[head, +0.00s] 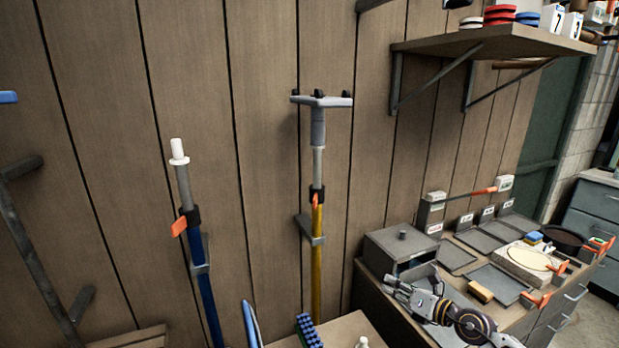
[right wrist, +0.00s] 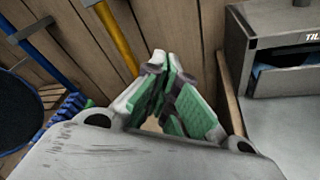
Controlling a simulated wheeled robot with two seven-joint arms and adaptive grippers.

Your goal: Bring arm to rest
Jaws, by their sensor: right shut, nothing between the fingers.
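My right gripper (head: 396,284) is at the lower right of the head view, in front of the grey box on the bench. Its arm comes in from the bottom edge. In the right wrist view the green-padded fingers (right wrist: 172,98) are together with nothing between them. The gripper touches nothing that I can make out. My left gripper is not in the head view.
A bench (head: 366,284) carries the grey box (head: 395,246), dark flat trays (head: 497,284) and a yellow block (head: 480,291). A blue pole (head: 206,300) and a yellow-handled pole (head: 317,265) hang on the wooden wall. A shelf (head: 490,42) juts out above.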

